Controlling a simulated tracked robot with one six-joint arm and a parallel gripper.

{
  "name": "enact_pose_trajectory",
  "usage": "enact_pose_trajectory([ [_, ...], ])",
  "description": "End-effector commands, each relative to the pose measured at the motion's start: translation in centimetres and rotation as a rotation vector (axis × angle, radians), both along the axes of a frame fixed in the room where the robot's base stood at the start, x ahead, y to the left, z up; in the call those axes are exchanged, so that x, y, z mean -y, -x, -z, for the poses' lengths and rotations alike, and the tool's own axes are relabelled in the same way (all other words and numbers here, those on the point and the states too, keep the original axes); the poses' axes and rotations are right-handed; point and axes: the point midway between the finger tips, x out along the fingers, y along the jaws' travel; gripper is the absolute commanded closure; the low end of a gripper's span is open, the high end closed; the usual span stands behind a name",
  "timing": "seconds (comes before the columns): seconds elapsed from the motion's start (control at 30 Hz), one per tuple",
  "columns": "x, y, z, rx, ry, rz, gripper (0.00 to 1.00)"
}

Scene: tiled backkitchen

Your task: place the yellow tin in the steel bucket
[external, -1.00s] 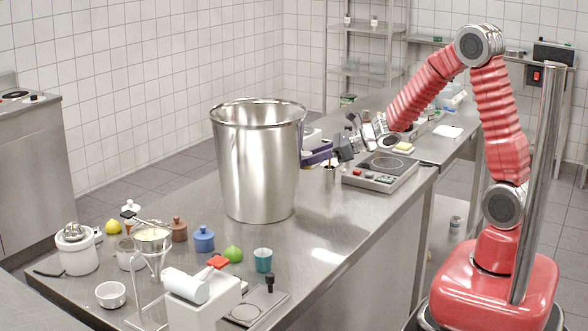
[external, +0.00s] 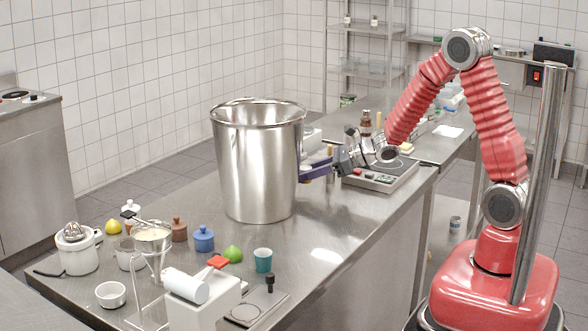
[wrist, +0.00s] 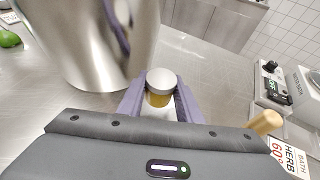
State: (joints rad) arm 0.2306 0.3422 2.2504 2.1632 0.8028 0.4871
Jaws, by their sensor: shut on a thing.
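The steel bucket (external: 258,165) is a tall, open-topped vessel standing upright on the steel counter, and it fills the upper left of the wrist view (wrist: 85,45). My gripper (external: 314,171) is low beside the bucket's right wall, below its rim. The tin is outside the bucket. In the external view the tin is mostly hidden by the fingers. The bucket's inside floor is not visible.
A scale-like device (external: 380,174) sits right of my gripper. A blue pot (external: 203,239), a green lime (external: 233,254), a teal cup (external: 263,260) and a funnel stand (external: 153,245) are in front of the bucket. Bare counter (external: 330,225) lies at the bucket's front right.

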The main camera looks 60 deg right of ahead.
Motion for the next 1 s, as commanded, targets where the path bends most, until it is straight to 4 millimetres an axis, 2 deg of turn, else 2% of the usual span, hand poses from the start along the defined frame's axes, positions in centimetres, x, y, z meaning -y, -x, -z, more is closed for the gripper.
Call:
enact_pose_trajectory([
  [0.4,0.0,0.0,3.4,-0.001,0.0,0.0,0.91],
  [0.8,0.0,0.0,3.7,0.0,0.0,0.001,0.91],
  [0.83,0.0,0.0,3.8,0.0,-0.001,0.0,0.68],
  [1.0,0.0,0.0,3.7,0.0,0.0,0.001,0.56],
])
